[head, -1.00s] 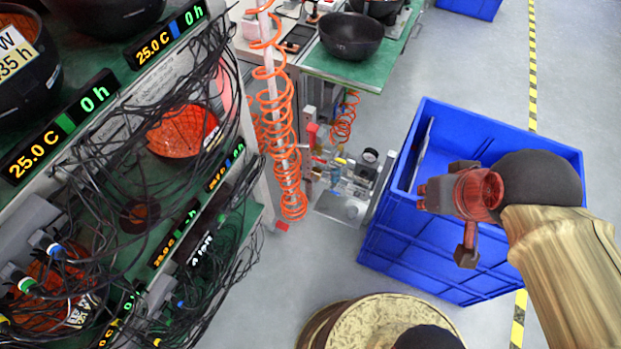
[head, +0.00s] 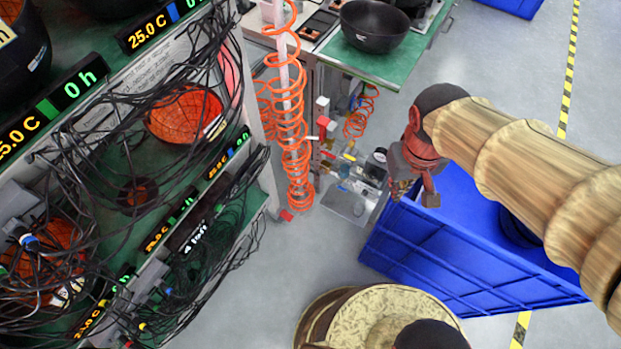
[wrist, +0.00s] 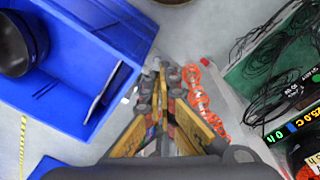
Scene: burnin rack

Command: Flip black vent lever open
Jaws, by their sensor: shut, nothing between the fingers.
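I cannot pick out the black vent lever for certain in either view. A small air-supply assembly (head: 350,185) with clear, metal and dark parts stands low between the rack and the bench, beside the coiled orange hoses. My gripper (head: 412,190) hangs just right of this assembly, near the upper left edge of the blue crate, and touches nothing that I can make out. In the wrist view my gripper (wrist: 160,68) is shut and empty, and its fingers hide part of what lies behind.
A blue crate (head: 450,262) stands below my arm. A coiled orange hose (head: 292,120) hangs left of the assembly and also shows in the wrist view (wrist: 198,90). The rack (head: 225,75) with loose black cables fills the left. A green bench (head: 372,62) is behind; grey floor is clear in front.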

